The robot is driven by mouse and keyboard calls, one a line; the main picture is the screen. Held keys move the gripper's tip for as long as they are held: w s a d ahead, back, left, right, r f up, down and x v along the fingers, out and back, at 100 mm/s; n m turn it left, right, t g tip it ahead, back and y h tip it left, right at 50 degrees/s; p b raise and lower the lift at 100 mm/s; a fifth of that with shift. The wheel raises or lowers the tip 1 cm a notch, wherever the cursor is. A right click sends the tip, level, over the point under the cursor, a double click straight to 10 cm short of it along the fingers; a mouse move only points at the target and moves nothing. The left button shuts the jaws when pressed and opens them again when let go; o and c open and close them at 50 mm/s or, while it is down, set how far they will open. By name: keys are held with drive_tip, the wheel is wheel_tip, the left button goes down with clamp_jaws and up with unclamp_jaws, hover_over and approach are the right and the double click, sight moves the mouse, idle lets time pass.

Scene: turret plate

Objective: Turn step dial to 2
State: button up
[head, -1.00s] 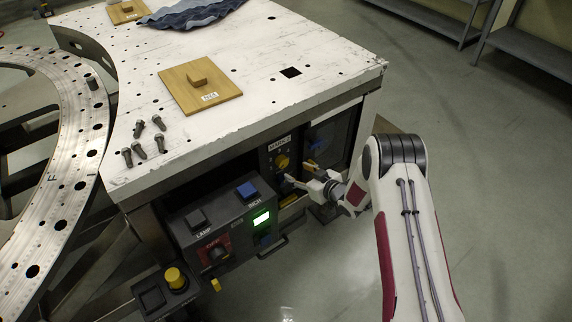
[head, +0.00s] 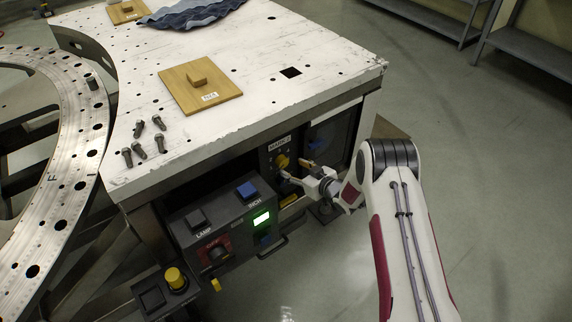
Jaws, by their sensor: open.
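I cannot tell if a finger touches the knob. A black knob on a red plate (head: 212,249) is on the control box to the left. No step dial lettering or pointer position is readable, so I cannot tell which knob is the step dial.
The control box (head: 196,264) has a black LAMP button, a blue INCH button (head: 247,190) and a lit green display (head: 261,218). A yellow button (head: 175,278) stands at its lower left. The white plate table (head: 250,110) overhangs the panel. Open floor lies right.

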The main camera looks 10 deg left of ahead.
sight(284, 163)
drive_tip(key=shift+x, duration=2.85)
drive_tip(key=c, duration=1.1)
